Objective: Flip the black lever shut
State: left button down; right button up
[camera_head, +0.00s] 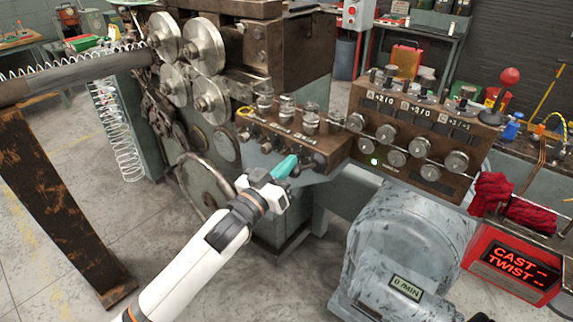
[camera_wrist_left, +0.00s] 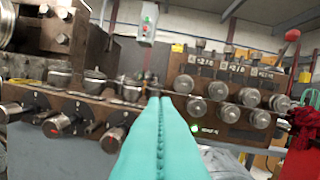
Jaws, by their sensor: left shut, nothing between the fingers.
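My left gripper (camera_head: 285,167) has teal fingers and is shut with nothing between them. In the head view its tips are at the front of the small brown control box (camera_head: 320,152). In the left wrist view the closed fingers (camera_wrist_left: 160,120) point at this box (camera_wrist_left: 85,108), covering its right part; I cannot tell whether they touch it. The box carries upright metal cylinders on top and dark round dials with knobs on its front. I cannot clearly make out which part is the black lever; it may be small or hidden behind the fingers. My right gripper is not in view.
A larger brown panel (camera_head: 412,125) with several round knobs, number displays and a lit green lamp stands to the right. A red ball-topped lever (camera_head: 509,77) rises at its end. A grey motor (camera_head: 405,245) sits below. Metal rollers (camera_head: 205,47) are at the left.

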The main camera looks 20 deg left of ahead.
pick_arm(q)
jog(key=shift+f, duration=0.15)
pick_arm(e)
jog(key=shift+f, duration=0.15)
